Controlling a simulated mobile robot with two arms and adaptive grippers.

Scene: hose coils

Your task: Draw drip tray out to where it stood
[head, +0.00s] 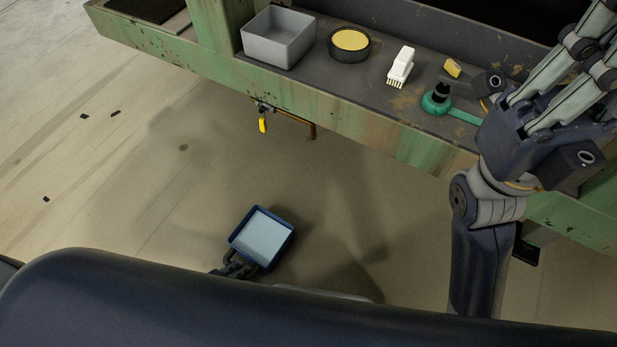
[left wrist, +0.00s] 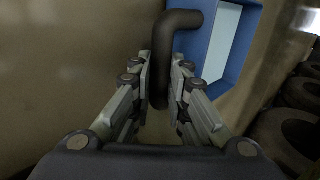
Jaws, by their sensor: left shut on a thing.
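The drip tray (head: 287,252) is a shallow blue tray with a pale inside, clear of the bench's front edge in the head view. I cannot tell whether it touches the floor. My left gripper (head: 236,262) is at its near left corner. In the left wrist view, the fingers of my left gripper (left wrist: 161,85) are shut on the tray's dark bent handle (left wrist: 182,19). The tray's blue wall (left wrist: 238,62) shows beyond it. My right gripper (head: 585,55) is over the right end of the bench, its fingertips partly cut off by the frame edge.
The worn green bench (head: 390,135) holds a grey bin (head: 277,52), a round dark dish with yellow inside (head: 350,44), a white brush (head: 401,66) and a green-handled tool (head: 437,103). A yellow-handled tap (head: 263,124) hangs below its edge. Dark coils (left wrist: 285,138) lie right of the tray.

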